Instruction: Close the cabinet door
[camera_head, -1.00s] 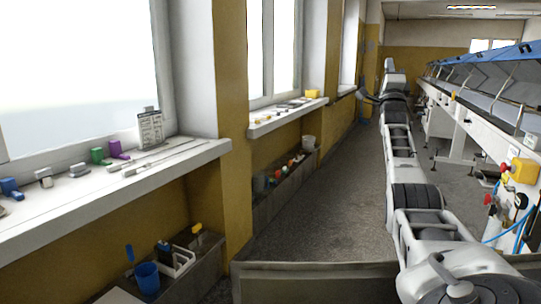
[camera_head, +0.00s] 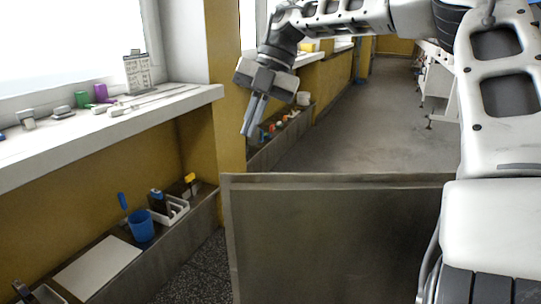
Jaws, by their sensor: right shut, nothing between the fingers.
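The cabinet door (camera_head: 335,240) appears as a flat grey-brown panel standing upright across the lower middle of the head view. Its top edge and left edge show. Its right part is hidden behind my right arm, and its bottom runs out of the picture. My right gripper (camera_head: 247,133) hangs with its fingers pointing down, above the door's top left corner in the picture. It is shut and empty, and looks apart from the door. My left gripper is not in view.
A windowsill (camera_head: 110,115) with small items runs along the left. Below it, a low ledge (camera_head: 200,210) holds a blue cup (camera_head: 141,225), a white tray (camera_head: 168,212) and a white sheet (camera_head: 97,268). The aisle floor (camera_head: 370,125) beyond the door is clear.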

